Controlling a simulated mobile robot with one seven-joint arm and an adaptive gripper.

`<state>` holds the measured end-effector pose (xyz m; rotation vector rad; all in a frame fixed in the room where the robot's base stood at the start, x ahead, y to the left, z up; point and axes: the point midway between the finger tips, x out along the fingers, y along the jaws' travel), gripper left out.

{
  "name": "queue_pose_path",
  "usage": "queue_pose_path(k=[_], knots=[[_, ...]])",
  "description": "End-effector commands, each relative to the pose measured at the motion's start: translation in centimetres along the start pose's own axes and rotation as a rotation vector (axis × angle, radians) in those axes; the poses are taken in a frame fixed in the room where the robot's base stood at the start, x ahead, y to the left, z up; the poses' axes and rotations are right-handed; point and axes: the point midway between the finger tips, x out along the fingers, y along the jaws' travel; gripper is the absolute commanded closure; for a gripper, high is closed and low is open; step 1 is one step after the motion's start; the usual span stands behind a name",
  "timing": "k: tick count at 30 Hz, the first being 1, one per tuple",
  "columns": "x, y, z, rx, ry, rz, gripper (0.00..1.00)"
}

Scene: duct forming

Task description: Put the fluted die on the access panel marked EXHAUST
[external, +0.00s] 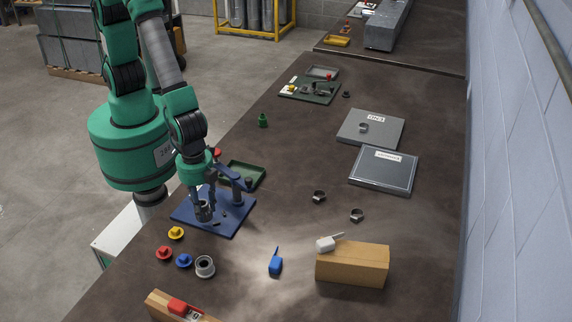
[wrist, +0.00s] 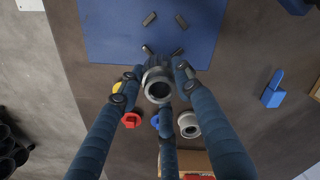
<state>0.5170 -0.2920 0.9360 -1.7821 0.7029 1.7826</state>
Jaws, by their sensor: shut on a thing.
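My gripper (external: 204,205) has its fingers closed around a grey metal hollow die with a ribbed outer side, which I take as the fluted die (external: 203,212). In the wrist view the die (wrist: 158,86) sits between the fingers, its round bore facing the camera. It is over the blue board; I cannot tell whether it touches it. Two grey access panels lie at the right: the nearer panel (external: 382,174) has a longer white label that seems to read EXHAUST, upside down. The farther panel (external: 362,136) has a short label and a grey ring on it.
The blue board (external: 232,219) carries a blue post and short dark pegs. Colored flanged pieces (external: 175,232) and a grey ring-shaped piece (external: 205,267) lie in front. Two dark rings (external: 319,196) lie before the panels.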

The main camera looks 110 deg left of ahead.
Motion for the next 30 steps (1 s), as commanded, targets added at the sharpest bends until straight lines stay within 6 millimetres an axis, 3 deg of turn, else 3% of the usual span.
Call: queue_pose_path(k=[6,11,30], knots=[[-0.4,0.0,-0.1,0.0,0.002,-0.001,1.0],[-2.0,0.0,-0.1,0.0,0.004,-0.001,1.0],[-14.0,0.0,-0.1,0.0,0.004,-0.001,1.0]])
